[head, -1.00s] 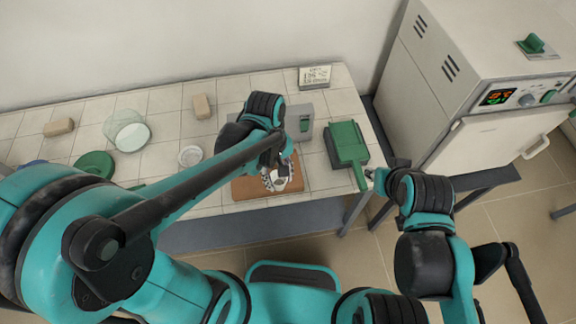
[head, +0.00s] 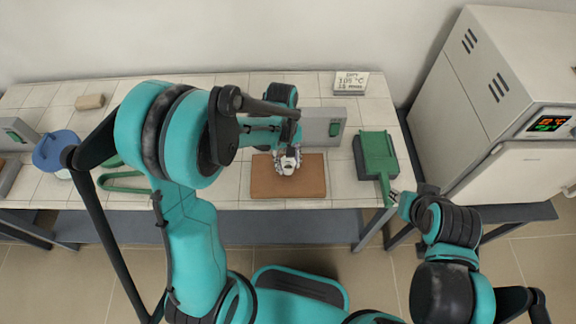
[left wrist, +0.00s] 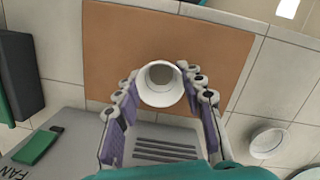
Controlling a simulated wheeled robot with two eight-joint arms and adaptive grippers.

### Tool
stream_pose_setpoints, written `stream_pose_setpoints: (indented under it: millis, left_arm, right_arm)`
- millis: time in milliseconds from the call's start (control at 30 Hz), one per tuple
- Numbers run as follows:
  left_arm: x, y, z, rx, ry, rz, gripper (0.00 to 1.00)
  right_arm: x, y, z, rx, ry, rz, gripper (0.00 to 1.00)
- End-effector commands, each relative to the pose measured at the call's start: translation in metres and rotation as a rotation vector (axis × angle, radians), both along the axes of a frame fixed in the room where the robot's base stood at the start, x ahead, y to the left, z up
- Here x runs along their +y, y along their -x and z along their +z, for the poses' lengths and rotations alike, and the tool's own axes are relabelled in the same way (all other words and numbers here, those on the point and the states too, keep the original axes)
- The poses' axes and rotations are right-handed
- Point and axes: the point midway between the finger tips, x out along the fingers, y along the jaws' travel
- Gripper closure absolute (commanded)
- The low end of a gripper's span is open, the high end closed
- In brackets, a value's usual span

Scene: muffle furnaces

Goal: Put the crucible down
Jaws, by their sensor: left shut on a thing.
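The white crucible (left wrist: 160,84) shows its round open mouth in the left wrist view, between the two fingers of my left gripper (left wrist: 162,100). That gripper is shut on it, over a brown board (left wrist: 112,40). In the head view the left gripper (head: 287,160) is at the back part of the board (head: 290,188), and the crucible cannot be made out there. I cannot tell whether it touches the board. My right gripper (head: 393,198) is by the handle of a green tool at the table's front right; its jaws are too small to read.
A grey fan unit (head: 322,128) stands just behind the board. The green tool (head: 377,152) lies on a dark block to the right. A white dish (left wrist: 268,141) is beside the board.

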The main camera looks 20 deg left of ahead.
Motion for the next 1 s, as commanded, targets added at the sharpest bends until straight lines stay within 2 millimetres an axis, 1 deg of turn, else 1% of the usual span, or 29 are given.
stream_pose_setpoints:
  millis: [33,67,267,433,467,500,533,867,967,1000]
  left_arm:
    - [0.000,0.000,-0.009,0.000,0.000,0.000,0.92]
    - [0.000,0.000,-0.011,0.000,0.000,0.000,0.92]
    - [0.000,0.000,-0.009,0.000,0.000,0.000,0.92]
    - [0.000,0.000,-0.014,0.000,0.000,0.000,0.92]
    - [0.000,0.000,-0.014,0.000,0.000,0.000,0.56]
    - [0.000,0.000,-0.013,0.000,0.000,0.000,0.46]
    - [0.000,0.000,-0.013,0.000,0.000,0.000,0.40]
    - [0.000,0.000,-0.011,0.000,0.000,0.000,0.40]
    - [0.000,0.000,-0.002,0.000,0.000,0.000,0.40]
    - [0.001,-0.001,0.005,0.000,0.000,0.000,0.40]
  right_arm:
    - [0.000,0.000,-0.005,0.000,0.000,0.000,0.69]
    - [0.000,0.000,-0.006,0.000,0.000,0.000,0.69]
    - [0.000,0.000,-0.004,0.000,0.000,0.000,0.69]
    - [0.000,0.000,-0.009,0.000,0.000,0.000,0.69]
    - [0.000,0.000,-0.008,0.000,0.000,0.000,0.69]
    - [0.000,0.000,-0.007,0.000,0.000,0.000,0.69]
    - [0.000,0.000,-0.007,0.000,0.000,0.000,0.69]
    - [0.000,0.000,-0.005,0.000,0.000,0.000,0.69]
    - [0.000,0.000,0.000,0.000,0.000,0.000,0.69]
    - [0.000,0.000,0.002,0.000,0.000,0.000,0.69]
